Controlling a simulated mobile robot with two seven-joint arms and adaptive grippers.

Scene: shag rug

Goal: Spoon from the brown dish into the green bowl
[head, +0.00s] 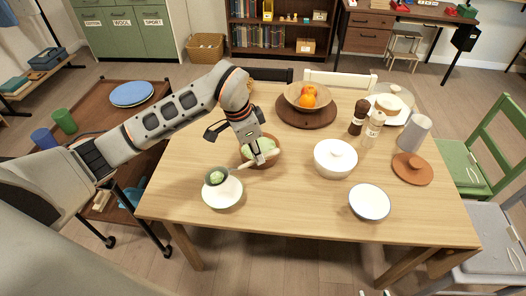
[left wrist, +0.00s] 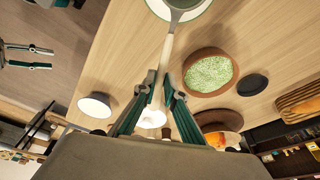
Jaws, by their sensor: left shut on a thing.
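The brown dish (head: 277,157) holds green contents near the table's left side; it also shows in the left wrist view (left wrist: 231,80). A white bowl with a green rim (head: 224,202), the only green-marked bowl here, stands in front of it, to its left. My left gripper (head: 263,160) is shut on the pale handle of a ladle (left wrist: 168,55), beside the brown dish's front edge. The ladle's dark cup (head: 215,176) is over the rimmed bowl and holds a green heap. My right gripper (left wrist: 30,57) is empty, its fingers apart, low beyond the table's front edge.
A fruit bowl (head: 308,98), pepper mill (head: 358,117) and clear bottle (head: 373,130) stand further back. The table's front middle (head: 290,200) is clear.

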